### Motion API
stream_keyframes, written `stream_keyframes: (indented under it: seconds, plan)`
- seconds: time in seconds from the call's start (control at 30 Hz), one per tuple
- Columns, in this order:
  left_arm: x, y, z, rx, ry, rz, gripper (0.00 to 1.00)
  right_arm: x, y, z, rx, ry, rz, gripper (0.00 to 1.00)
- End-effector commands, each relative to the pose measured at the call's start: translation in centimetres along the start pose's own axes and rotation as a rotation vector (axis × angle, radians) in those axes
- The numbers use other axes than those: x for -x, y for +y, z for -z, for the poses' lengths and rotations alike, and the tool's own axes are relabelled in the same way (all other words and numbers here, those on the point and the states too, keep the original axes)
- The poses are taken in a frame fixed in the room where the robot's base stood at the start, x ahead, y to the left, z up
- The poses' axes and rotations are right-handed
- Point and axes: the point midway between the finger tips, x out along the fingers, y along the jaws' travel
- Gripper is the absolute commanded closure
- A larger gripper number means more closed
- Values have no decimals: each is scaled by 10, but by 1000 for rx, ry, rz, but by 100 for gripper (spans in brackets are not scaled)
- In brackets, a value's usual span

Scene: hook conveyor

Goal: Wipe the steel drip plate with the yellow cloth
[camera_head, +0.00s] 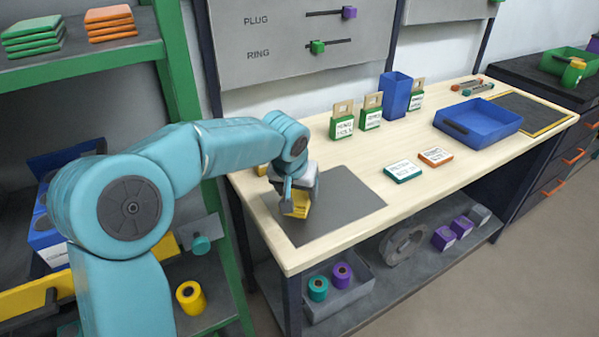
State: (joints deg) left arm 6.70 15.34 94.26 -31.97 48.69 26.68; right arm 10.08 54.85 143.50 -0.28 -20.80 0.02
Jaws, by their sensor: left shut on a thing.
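The steel drip plate (338,203) is a flat dark grey rectangle on the left part of the wooden bench top (424,190). My left gripper (297,204) is over the plate's left part, pointing down. It is shut on the yellow cloth (297,208), which is bunched below the jaws and seems to be at the plate's surface; I cannot tell for certain that it touches. My left arm hides part of the bench's back left. My right gripper is not in view.
Tagged green blocks (342,122) and a tall blue bin (396,94) stand along the back. Two flat cards, teal (403,171) and orange (436,157), lie right of the plate. A blue tray (478,123) is farther right. A green shelf post (178,62) stands left.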

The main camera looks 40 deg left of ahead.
Motion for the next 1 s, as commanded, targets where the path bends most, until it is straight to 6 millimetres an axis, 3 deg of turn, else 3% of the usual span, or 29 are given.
stream_keyframes:
  seconds: [0.63, 1.0]
  plan:
    - [51, -6, 19, -3, 0, -2, 60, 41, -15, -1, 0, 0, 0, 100]
    - [55, -8, 20, -4, 0, -2, 60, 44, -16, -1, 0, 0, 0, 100]
